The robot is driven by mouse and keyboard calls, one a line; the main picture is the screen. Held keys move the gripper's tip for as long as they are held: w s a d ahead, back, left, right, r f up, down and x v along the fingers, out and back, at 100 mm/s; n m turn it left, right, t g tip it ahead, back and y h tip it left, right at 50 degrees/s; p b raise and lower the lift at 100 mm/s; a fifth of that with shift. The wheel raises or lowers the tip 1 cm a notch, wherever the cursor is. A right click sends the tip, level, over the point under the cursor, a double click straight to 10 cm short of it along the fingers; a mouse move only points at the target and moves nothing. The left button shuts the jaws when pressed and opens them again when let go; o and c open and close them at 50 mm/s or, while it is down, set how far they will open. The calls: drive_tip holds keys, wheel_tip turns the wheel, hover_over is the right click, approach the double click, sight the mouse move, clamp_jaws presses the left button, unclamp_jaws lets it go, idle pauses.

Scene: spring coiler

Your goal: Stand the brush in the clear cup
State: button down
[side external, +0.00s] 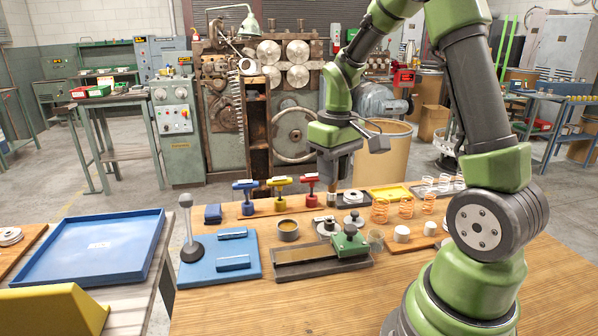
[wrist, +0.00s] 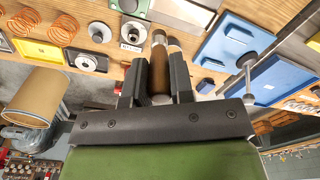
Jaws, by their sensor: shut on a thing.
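My gripper (side external: 333,178) points down above the back middle of the wooden bench, its fingers shut on the brush. In the wrist view my gripper (wrist: 156,80) has the brush (wrist: 160,68) between its fingers; a brown part and a paler end show. In the side view only a small end of the brush (side external: 331,199) shows below the fingers. The small clear cup (side external: 376,240) stands on the bench, in front and to the right of my gripper, just right of the green-topped block. I cannot make out the cup in the wrist view.
A green block (side external: 349,241) sits on a long grey fixture (side external: 312,266) beside the cup. Round metal parts (side external: 327,227), a tin (side external: 288,231), white cylinders (side external: 401,234) and copper springs (side external: 405,207) stand around. A blue stand with an upright lever (side external: 189,232) is left. Bench front is clear.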

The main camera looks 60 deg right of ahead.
drive_tip(key=s+d+f+m, duration=0.3)
drive_tip(key=s+d+f, duration=0.1)
drive_tip(key=s+d, duration=0.4)
approach(375, 241)
drive_tip(key=shift+w+d+f, duration=0.25)
drive_tip(key=shift+d+f, duration=0.25)
drive_tip(key=shift+d, duration=0.25)
drive_tip(key=shift+f, duration=2.2)
idle(2.6)
drive_tip(key=c, duration=0.6)
unclamp_jaws()
drive_tip(key=shift+r, duration=0.1)
